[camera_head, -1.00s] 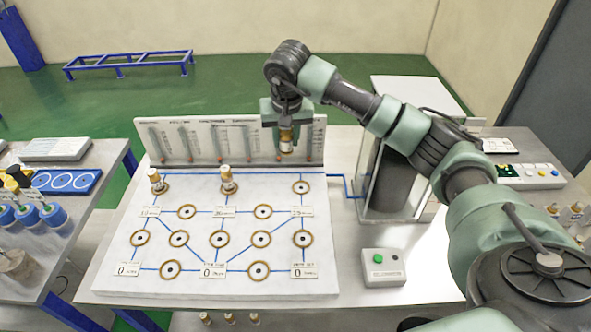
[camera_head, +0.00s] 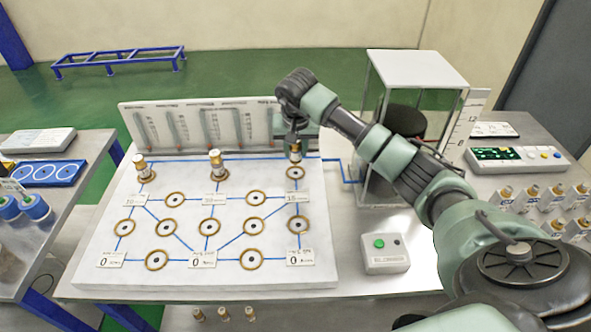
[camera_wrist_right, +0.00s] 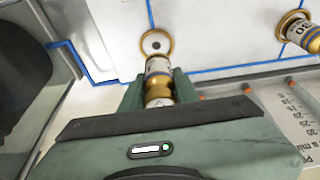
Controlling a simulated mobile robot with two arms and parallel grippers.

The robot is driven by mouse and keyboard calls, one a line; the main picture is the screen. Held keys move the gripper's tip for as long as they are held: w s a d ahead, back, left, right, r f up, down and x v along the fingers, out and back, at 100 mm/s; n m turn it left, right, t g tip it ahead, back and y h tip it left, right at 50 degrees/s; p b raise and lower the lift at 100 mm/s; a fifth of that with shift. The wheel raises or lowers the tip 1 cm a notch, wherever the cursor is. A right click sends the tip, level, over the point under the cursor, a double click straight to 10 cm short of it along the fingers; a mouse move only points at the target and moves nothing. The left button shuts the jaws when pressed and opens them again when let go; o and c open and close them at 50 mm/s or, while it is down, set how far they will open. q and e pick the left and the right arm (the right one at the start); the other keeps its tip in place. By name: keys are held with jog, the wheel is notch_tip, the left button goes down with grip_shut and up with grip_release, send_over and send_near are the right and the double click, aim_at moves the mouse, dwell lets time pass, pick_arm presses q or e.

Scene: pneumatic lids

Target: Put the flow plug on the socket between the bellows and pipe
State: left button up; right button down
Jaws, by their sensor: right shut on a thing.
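My right gripper (camera_head: 296,142) is shut on a brass-and-white flow plug (camera_head: 295,155). In the right wrist view the plug (camera_wrist_right: 158,68) is held upright between the green fingers. Below it is the top right socket (camera_head: 295,173), a brass ring with a dark hole. The ring (camera_wrist_right: 156,43) and its hole still show beside the plug's end, so the plug looks apart from it. The bellows may be the dark ribbed cylinder (camera_head: 405,120) in the glass case, joined to the board by a blue pipe line (camera_head: 347,180). My left gripper is not in view.
Two plugs (camera_head: 143,167) (camera_head: 217,165) stand in the other top-row sockets of the white board (camera_head: 100,270). The gauge panel (camera_head: 165,140) rises close behind the held plug. A button box (camera_head: 386,253) and several spare plugs (camera_head: 552,205) are at right.

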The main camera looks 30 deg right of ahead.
aim_at(295, 160)
jog(key=shift+f+b, duration=1.3)
jog(key=shift+f, duration=0.95)
jog(key=shift+f, duration=0.15)
jog(key=c, duration=1.1)
grip_release()
jog(key=shift+o, duration=0.2)
jog(key=shift+r, duration=0.4)
jog(key=b+v, duration=0.2)
jog(key=v, duration=0.9)
jog(key=shift+s+a+r, duration=0.1)
jog(key=shift+s+r, duration=0.05)
jog(key=shift+r, duration=0.1)
